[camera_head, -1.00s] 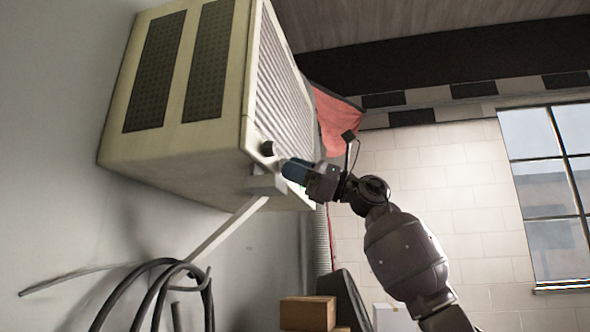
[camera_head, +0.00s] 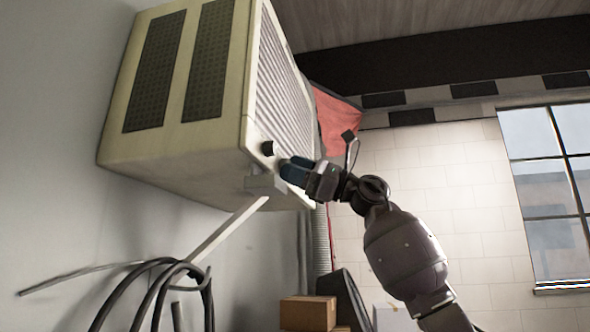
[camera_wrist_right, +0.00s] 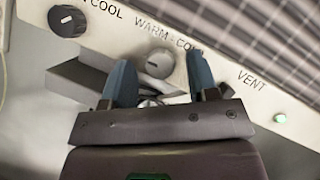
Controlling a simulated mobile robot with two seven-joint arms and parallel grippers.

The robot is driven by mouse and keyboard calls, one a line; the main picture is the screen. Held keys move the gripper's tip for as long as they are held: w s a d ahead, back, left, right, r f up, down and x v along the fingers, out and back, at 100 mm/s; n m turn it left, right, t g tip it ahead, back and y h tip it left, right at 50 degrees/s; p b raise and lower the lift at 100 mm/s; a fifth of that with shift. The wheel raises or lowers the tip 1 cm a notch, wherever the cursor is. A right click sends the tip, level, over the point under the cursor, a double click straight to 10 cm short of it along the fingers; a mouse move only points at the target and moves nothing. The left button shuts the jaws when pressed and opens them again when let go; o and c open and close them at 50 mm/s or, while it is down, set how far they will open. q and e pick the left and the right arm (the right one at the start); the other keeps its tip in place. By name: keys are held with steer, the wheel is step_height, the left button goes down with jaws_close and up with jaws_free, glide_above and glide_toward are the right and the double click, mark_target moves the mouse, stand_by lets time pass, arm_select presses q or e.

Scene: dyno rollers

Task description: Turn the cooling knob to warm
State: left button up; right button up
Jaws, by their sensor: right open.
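The cooling unit (camera_head: 180,140) is a beige box high on the left wall in the head view. Its panel shows in the right wrist view, with a grey knob (camera_wrist_right: 158,63) under a "WARM - COOL" label. A small pale mark sits on the knob's face. My right gripper (camera_head: 286,168) is at the panel's lower edge in the head view. In the right wrist view its open blue fingers (camera_wrist_right: 160,68) stand to either side of the grey knob. I cannot tell whether they touch it. My left gripper is out of view.
A black knob (camera_wrist_right: 68,20) with a white pointer sits left of the grey knob; it also shows in the head view (camera_head: 267,148). A green light (camera_wrist_right: 280,118) is near "VENT". A bracket (camera_head: 265,184) is below the unit. Cables (camera_head: 160,290) hang lower left.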

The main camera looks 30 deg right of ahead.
steer(key=shift+d, duration=0.1)
arm_select(q)
steer(key=b, duration=0.1)
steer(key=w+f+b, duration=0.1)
steer(key=b, duration=0.1)
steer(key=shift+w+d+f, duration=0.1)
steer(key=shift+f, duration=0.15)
arm_select(e)
steer(key=v, duration=1)
steer(key=shift+s+d, duration=0.2)
steer(key=shift+d, duration=0.05)
steer(key=shift+f, duration=0.15)
